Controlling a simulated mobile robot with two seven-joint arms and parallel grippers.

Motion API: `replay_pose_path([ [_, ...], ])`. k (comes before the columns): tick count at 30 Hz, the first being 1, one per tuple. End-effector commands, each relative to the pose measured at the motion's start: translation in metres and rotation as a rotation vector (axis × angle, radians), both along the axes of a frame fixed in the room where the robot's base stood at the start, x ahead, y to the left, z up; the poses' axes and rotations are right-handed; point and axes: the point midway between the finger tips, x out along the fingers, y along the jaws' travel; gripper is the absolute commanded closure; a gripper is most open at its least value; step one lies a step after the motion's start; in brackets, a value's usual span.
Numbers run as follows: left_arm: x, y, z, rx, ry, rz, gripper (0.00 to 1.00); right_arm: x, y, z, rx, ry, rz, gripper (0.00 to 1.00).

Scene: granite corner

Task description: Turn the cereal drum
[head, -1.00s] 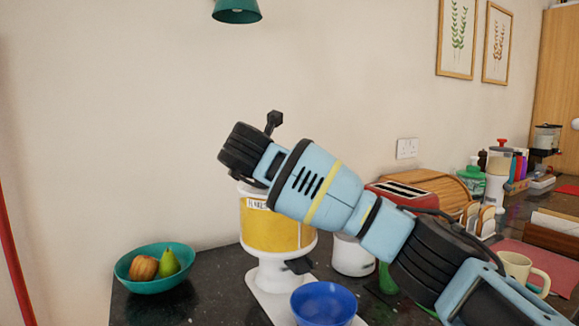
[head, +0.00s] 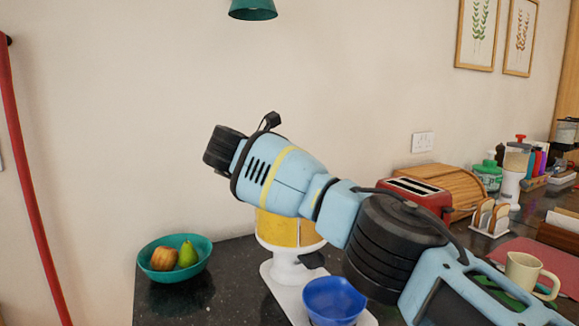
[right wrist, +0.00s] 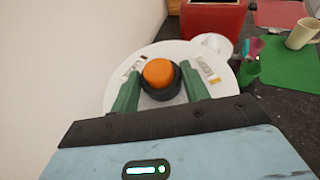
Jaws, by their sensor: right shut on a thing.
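The cereal drum (head: 284,230) has a yellow body on a white stand with a white base plate (head: 283,283). My right arm hides its top in the head view. In the right wrist view its round white lid (right wrist: 116,95) carries printed labels and an orange-capped knob (right wrist: 158,72) with a black collar. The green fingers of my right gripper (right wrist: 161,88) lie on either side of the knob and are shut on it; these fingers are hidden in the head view. A blue bowl (head: 334,301) stands at the foot of the drum. My left gripper is not in view.
A teal bowl (head: 160,268) with fruit stands left of the drum. A red toaster (head: 419,196), a wooden bread box (head: 450,182) and a cream mug (head: 526,272) stand to the right. The wall is close behind the drum. Dark counter is bare between drum and teal bowl.

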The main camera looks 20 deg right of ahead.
Motion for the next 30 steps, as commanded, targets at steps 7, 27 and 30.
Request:
replay_pose_path([
  [7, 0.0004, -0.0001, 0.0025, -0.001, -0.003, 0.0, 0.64, 0.0002, 0.0, 0.0009, 0.001, -0.001, -0.018, 0.95],
  [27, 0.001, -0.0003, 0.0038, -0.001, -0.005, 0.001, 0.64, 0.0003, -0.0002, 0.0, 0.001, 0.0, -0.02, 0.33],
  [30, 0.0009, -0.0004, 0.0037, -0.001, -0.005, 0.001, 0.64, 0.0003, -0.0001, -0.0001, 0.001, 0.001, -0.019, 0.33],
])
